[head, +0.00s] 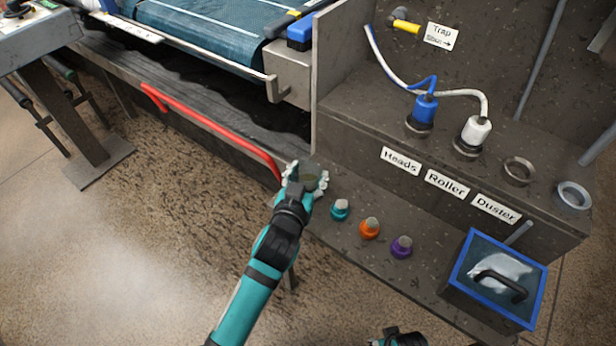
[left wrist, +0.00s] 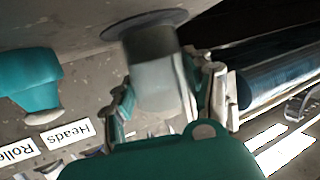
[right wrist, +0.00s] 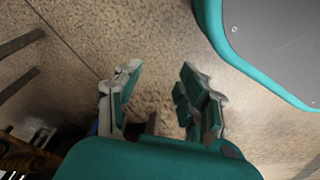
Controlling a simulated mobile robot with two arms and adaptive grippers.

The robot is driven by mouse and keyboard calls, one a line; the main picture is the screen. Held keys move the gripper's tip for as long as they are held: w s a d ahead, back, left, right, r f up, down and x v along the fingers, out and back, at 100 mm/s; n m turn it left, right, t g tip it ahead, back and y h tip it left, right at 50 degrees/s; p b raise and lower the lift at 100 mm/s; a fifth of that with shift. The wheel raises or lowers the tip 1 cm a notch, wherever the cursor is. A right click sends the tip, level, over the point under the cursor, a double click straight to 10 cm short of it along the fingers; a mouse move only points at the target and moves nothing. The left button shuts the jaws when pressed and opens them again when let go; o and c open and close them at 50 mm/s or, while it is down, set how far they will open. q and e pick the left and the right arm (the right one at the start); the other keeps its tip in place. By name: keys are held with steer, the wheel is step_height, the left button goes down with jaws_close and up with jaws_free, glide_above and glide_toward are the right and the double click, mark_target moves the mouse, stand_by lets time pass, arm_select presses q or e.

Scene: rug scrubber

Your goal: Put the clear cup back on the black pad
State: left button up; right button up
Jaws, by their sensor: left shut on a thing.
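My left gripper (head: 305,182) is shut on the clear cup (left wrist: 158,80), with fingers on both sides of it. In the left wrist view the cup's far end meets or overlaps the black pad (left wrist: 135,24), a dark disc on the grey shelf; I cannot tell whether they touch. In the head view the cup (head: 312,170) is mostly covered by the fingers, and the pad is not clearly seen. My right gripper (right wrist: 155,100) is open and empty above the floor; part of it shows at the bottom of the head view.
Teal (head: 340,209), orange (head: 369,229) and purple (head: 401,247) knobs stand in a row right of my left gripper. A red bar (head: 215,128) runs close on its left. A blue-rimmed bin (head: 450,285) sits at the shelf's right end.

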arm_select(q)
steer(key=o, duration=1.6)
steer(key=shift+c, duration=0.2)
arm_select(e)
steer(key=shift+r, duration=0.1)
arm_select(q)
steer(key=shift+r, duration=0.1)
steer(key=p+v, duration=0.1)
steer(key=v, duration=1.1)
arm_select(e)
steer(key=s+f, duration=0.3)
steer(key=f, duration=0.1)
steer(key=shift+s+d, duration=0.2)
steer(key=shift+d, duration=0.05)
